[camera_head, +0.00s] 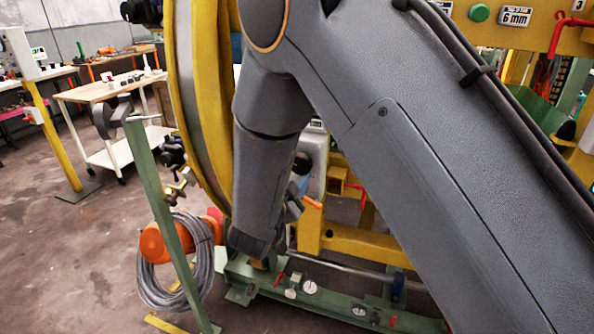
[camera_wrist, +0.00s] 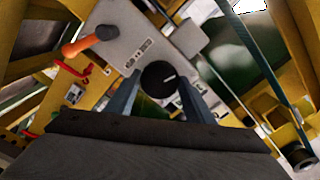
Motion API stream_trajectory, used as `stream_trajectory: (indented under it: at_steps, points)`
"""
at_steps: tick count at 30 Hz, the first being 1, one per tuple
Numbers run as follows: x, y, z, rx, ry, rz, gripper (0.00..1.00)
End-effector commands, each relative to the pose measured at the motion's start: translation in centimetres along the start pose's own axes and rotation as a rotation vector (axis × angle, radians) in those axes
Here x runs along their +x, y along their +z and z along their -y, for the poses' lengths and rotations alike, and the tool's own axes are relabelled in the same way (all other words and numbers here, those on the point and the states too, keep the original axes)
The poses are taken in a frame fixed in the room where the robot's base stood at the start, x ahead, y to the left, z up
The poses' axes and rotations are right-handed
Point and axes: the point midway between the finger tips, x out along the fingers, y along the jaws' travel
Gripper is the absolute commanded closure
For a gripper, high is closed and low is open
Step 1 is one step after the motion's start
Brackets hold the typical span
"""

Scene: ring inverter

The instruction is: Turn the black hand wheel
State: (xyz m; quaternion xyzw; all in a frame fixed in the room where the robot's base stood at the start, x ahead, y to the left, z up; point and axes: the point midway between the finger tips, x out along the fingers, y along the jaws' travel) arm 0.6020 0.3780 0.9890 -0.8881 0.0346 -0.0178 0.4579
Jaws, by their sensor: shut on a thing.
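The black hand wheel (camera_wrist: 158,76) shows in the wrist view as a small round black disc with a short light mark on its face. My gripper (camera_wrist: 160,84) has one finger on each side of the wheel and is shut on it. The wheel sits in front of a grey box (camera_wrist: 132,38).
An orange-ended lever (camera_wrist: 90,42) stands out from the grey box, near the fingers. Red hooks and yellow frame beams surround them. In the head view, a large yellow ring (camera_head: 185,90), a green post (camera_head: 160,200) and a cable coil (camera_head: 200,262) stand left of my arm.

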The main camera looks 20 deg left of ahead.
Motion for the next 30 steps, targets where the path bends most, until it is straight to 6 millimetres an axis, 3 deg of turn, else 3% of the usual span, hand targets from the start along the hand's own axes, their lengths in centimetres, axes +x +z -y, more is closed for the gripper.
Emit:
stream_trajectory:
  at_steps: [2, 3, 6, 17, 30]
  points:
    - [0.0, -0.1, 0.0, 0.0, 0.0, -0.003, 0.74]
    - [0.0, -0.1, 0.0, 0.0, 0.0, -0.003, 0.49]
    - [0.0, -0.1, 0.0, -0.001, 0.001, -0.002, 0.33]
    - [-0.4, 0.1, 0.0, -0.001, 0.0, 0.0, 0.33]
    - [-6.7, 0.1, 0.0, -0.001, -0.001, 0.0, 0.33]
